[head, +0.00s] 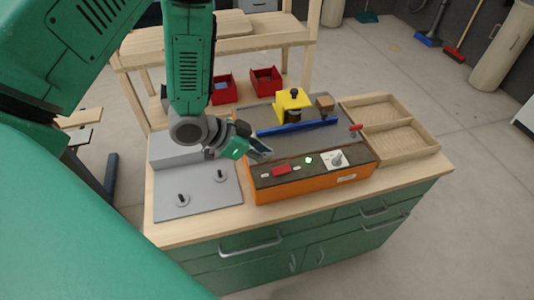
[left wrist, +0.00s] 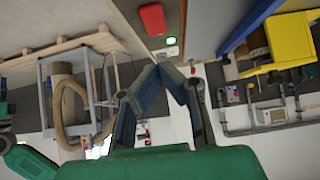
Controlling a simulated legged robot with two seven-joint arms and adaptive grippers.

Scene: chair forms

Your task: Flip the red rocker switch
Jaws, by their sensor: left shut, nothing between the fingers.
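The red rocker switch (head: 281,170) is on the dark top of the orange control box (head: 320,182), towards its left end. In the left wrist view the red switch (left wrist: 152,18) shows near the top edge, beyond the fingertips. My left gripper (head: 263,149) is shut and empty, above the back left part of the box and apart from the switch. In the left wrist view its fingers (left wrist: 168,67) meet at the tips. Whether the switch is on or off is too small to tell. My right gripper is not in view.
A green button (head: 308,160) and a white plate with a knob (head: 336,159) are right of the switch. A blue bar (head: 297,128) and yellow block (head: 293,102) stand behind. A wooden tray (head: 432,146) is at right, a grey plate (head: 199,202) at left.

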